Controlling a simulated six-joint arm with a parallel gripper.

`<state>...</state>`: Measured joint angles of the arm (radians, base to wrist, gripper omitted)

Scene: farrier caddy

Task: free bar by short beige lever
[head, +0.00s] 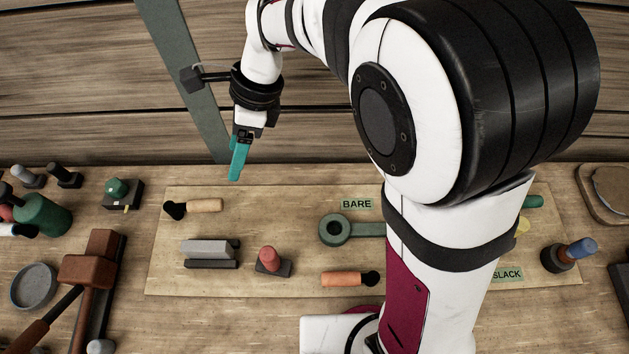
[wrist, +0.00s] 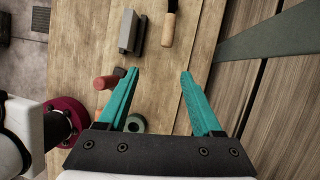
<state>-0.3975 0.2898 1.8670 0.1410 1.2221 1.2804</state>
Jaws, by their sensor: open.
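A short beige lever (head: 205,205) with a black round end lies at the back left of a pale board, and its beige handle (wrist: 168,30) shows at the top of the wrist view. A grey bar (head: 206,247) sits in a dark holder in front of it; the bar (wrist: 128,30) also shows in the wrist view. My gripper (head: 236,177) hangs above the board's back edge, apart from the lever. In the wrist view my gripper (wrist: 158,74) is open, with nothing between its teal fingers.
A red knob (head: 268,257), an orange-handled lever (head: 345,279) and a green ring-ended lever (head: 334,229) share the board (head: 300,205). Labels read BARE (head: 356,204) and SLACK (head: 508,274). My arm hides the board's right part.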

